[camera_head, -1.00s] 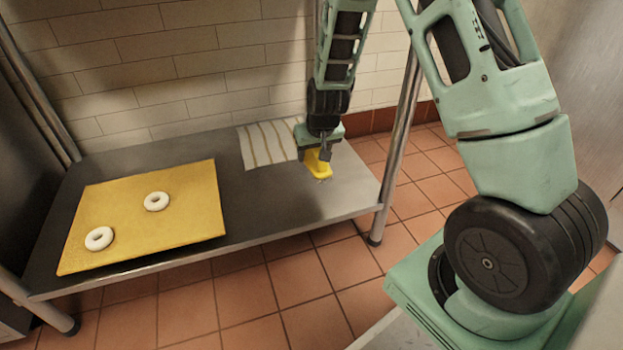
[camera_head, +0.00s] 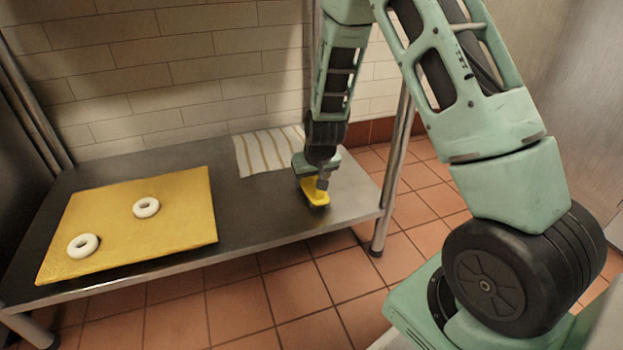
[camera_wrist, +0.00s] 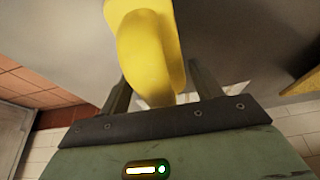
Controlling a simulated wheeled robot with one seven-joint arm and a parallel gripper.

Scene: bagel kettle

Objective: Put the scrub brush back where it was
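The scrub brush (camera_head: 317,193) is yellow and is at my gripper over the right part of the metal shelf, close to its front edge. My gripper (camera_head: 318,181) points down and is shut on the brush. In the wrist view the brush (camera_wrist: 148,50) sits between the two dark fingers of my gripper (camera_wrist: 160,85) and extends past their tips. I cannot tell whether its underside touches the shelf. The gripper and wrist hide part of the brush in the head view.
The metal shelf (camera_head: 270,212) carries a yellow board (camera_head: 180,225) at left with two white bagels (camera_head: 146,207) (camera_head: 83,246). A striped cloth (camera_head: 262,152) lies at the back, behind my gripper. A metal post (camera_head: 390,180) stands right of the brush. Bare shelf lies between board and brush.

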